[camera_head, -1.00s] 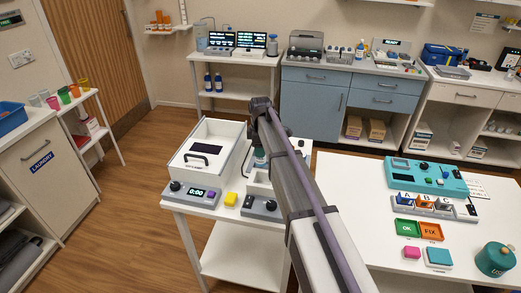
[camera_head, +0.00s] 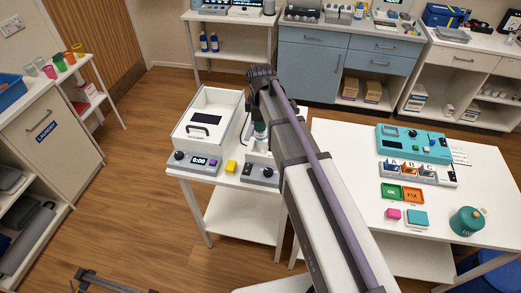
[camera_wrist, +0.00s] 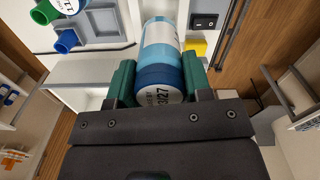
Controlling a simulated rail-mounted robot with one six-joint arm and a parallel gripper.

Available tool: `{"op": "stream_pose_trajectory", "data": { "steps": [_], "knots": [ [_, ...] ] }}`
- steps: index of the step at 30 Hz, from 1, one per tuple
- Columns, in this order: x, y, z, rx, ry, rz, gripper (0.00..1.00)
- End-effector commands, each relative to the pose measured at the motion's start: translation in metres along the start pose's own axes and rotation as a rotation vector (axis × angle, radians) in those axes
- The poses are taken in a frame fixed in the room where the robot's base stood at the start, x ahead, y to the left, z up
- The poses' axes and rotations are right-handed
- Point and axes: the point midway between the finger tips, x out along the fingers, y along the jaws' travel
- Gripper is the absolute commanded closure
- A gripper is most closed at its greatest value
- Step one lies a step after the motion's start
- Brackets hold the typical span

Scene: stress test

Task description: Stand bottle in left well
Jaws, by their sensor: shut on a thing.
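My gripper (camera_wrist: 158,82) is shut on a bottle (camera_wrist: 160,45), its green fingers on either side. The bottle has a white and light-blue body and a dark-blue end marked with digits towards the wrist camera. In the head view the bottle (camera_head: 260,128) shows only in small part below my wrist, over the right-hand unit (camera_head: 261,174) on the small white table. My arm hides much of that unit. The left well cannot be made out clearly, and I cannot tell whether the bottle touches anything below.
A lidded white box (camera_head: 209,116) with a 0:00 display stands left of the bottle. A yellow block (camera_head: 231,167) sits between the two units. Blue (camera_wrist: 66,41) and green cylinders (camera_wrist: 44,12) show in the wrist view. A larger table (camera_head: 350,150) with several items stands at right.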

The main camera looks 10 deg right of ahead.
Motion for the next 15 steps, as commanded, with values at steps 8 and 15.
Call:
{"op": "stream_pose_trajectory", "data": {
  "steps": [8, 15],
  "knots": [
    [0.066, 0.001, 0.0, 0.0, 0.0, 0.0, 0.81],
    [0.08, 0.001, 0.0, 0.0, 0.0, 0.0, 0.81]
  ]
}}
